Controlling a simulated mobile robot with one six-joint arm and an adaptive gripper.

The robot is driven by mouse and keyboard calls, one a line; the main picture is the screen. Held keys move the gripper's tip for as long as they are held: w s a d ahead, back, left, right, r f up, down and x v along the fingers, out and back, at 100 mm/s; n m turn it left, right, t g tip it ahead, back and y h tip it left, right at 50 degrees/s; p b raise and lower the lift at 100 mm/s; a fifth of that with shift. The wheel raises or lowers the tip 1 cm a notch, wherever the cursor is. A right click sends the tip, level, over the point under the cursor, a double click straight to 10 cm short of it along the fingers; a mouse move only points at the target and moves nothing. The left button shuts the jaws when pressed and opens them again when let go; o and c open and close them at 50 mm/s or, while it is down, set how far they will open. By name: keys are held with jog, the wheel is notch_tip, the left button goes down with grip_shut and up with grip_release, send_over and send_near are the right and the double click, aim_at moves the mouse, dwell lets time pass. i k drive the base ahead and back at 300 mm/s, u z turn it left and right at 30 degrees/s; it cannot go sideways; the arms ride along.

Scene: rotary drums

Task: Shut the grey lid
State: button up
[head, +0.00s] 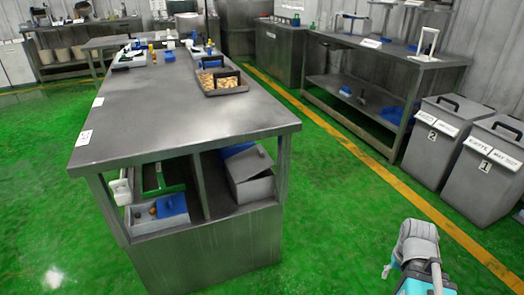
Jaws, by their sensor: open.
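A grey box (257,190) stands in the right bay of the shelf under the steel table. Its grey lid (251,163) sits tilted over the top, raised at an angle and not flat on the rim. Something blue (237,149) shows behind the lid. The box's inside is mostly hidden. Part of my arm shows at the bottom right, well apart from the box and across open floor. My gripper cannot be made out in this view.
The steel table's top (185,115) overhangs the bay, and a divider (202,187) stands left of the box. A grey tray (157,219) with a blue lid lies in the left bay. Grey bins (436,140) stand at right. Green floor (330,210) is clear between.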

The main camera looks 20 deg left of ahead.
aim_at(248, 163)
jog(key=z, duration=0.15)
jog(key=i, duration=1)
jog(key=u, duration=0.55)
